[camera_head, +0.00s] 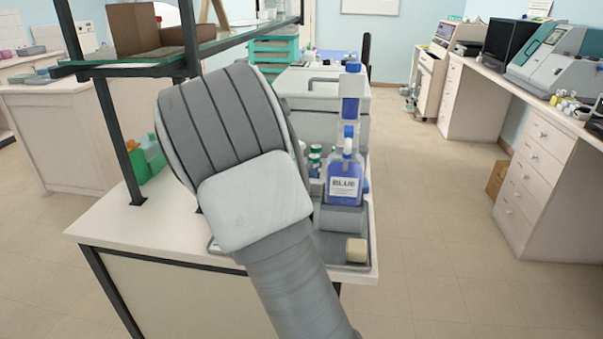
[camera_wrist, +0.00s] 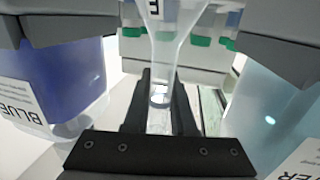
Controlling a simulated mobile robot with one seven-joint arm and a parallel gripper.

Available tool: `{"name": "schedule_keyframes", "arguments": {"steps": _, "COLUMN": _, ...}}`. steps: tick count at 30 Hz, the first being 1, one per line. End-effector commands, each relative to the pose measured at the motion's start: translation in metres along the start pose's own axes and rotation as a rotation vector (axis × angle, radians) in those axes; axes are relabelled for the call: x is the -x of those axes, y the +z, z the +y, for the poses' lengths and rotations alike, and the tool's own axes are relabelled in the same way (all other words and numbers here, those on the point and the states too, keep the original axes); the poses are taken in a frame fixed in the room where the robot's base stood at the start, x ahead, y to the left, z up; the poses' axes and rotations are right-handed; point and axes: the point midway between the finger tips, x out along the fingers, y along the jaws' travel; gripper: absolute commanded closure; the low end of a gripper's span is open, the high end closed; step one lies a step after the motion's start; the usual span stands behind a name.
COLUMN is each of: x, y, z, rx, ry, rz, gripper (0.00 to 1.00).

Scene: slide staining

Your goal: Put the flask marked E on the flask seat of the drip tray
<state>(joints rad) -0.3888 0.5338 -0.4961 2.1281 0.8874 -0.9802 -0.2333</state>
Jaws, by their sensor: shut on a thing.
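In the wrist view my gripper (camera_wrist: 160,98) is shut on the narrow neck of a clear flask (camera_wrist: 166,50). Its label, cut by the top edge, shows an upside-down E. The flask's far end is out of frame. In the head view my arm hides the gripper and the flask. The grey drip tray (camera_head: 372,240) lies on the bench, partly behind my arm. I cannot make out the flask seat in either view.
A bottle marked BLUE (camera_head: 344,185) stands in a grey holder (camera_head: 342,217); it also shows at left in the wrist view (camera_wrist: 65,75). A pale blue bottle (camera_wrist: 275,110) is close at right. A beige cylinder (camera_head: 357,250) is at the tray's front. A glass shelf (camera_head: 230,42) overhangs the bench.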

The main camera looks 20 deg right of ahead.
Motion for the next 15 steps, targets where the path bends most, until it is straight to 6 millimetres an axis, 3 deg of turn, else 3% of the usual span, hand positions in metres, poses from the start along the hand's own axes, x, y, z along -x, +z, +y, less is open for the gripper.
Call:
{"name": "schedule_keyframes", "arguments": {"steps": 14, "x": -0.0008, "y": 0.0120, "z": 0.0001, "rx": -0.001, "ry": 0.000, "rz": 0.001, "gripper": 1.00}}
{"name": "schedule_keyframes", "arguments": {"steps": 15, "x": -0.0007, "y": 0.0114, "z": 0.0001, "rx": -0.001, "ry": 0.000, "rz": 0.000, "gripper": 0.73}}
